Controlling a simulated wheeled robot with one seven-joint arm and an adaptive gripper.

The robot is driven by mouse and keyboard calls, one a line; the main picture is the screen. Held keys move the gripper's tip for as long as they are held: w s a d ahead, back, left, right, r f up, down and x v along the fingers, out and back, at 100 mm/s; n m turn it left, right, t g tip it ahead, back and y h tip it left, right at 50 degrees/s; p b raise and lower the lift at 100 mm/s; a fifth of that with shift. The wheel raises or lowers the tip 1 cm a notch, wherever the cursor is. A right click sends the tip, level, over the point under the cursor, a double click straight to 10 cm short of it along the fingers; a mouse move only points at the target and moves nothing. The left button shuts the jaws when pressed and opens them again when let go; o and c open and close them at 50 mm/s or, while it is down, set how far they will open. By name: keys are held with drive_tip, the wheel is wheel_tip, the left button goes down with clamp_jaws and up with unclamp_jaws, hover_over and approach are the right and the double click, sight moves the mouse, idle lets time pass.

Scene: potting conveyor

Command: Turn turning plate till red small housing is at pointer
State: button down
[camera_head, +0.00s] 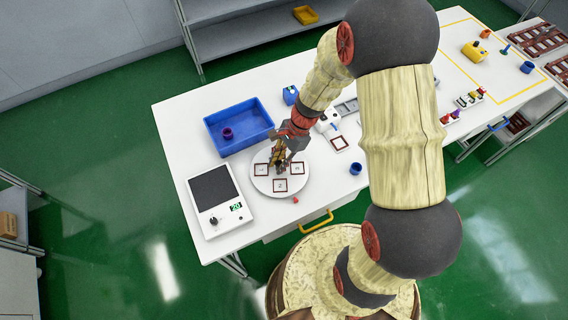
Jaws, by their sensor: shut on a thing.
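The turning plate (294,184), a white round disc, lies on the table and bears several red-outlined square marks. My gripper (281,168) reaches down over the plate's middle. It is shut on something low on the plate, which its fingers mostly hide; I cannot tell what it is. A small red piece (295,200) lies at the plate's near edge; it may be the pointer, but it is too small to tell. I cannot make out a red small housing on the plate; the gripper covers part of the plate's far side.
A blue bin (238,119) with a purple ring stands behind the plate. A scale (216,199) stands to its left. A blue cup (355,168) and a red-framed square card (339,143) are to its right. My arm hides part of the table's middle.

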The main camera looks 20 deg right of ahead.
drive_tip(key=shift+m+t+p, duration=0.4)
drive_tip(key=shift+m+t, duration=0.2)
drive_tip(key=shift+m, duration=1.1)
drive_tip(key=shift+m+t+h, duration=0.4)
drive_tip(key=shift+m+t, duration=0.4)
drive_tip(key=shift+m, duration=1.4)
drive_tip(key=shift+m+t+h+b, duration=0.5)
drive_tip(key=shift+m+t+b, duration=0.2)
drive_tip(key=shift+m, duration=1.4)
drive_tip(key=shift+w+m+t+h+b, duration=0.1)
drive_tip(key=shift+m+t+h+b, duration=0.4)
drive_tip(key=shift+m, duration=1.7)
drive_tip(key=shift+m+h, duration=0.9)
drive_tip(key=shift+m, duration=1)
drive_tip(key=shift+m+h, duration=0.7)
drive_tip(key=shift+m, duration=1.2)
drive_tip(key=shift+m+g+h+p, duration=0.3)
drive_tip(key=shift+m+h, duration=0.3)
drive_tip(key=shift+m, duration=1.1)
drive_tip(key=shift+m+g+h+p, duration=0.5)
drive_tip(key=shift+m+p, duration=0.05)
drive_tip(key=shift+m, duration=1.55)
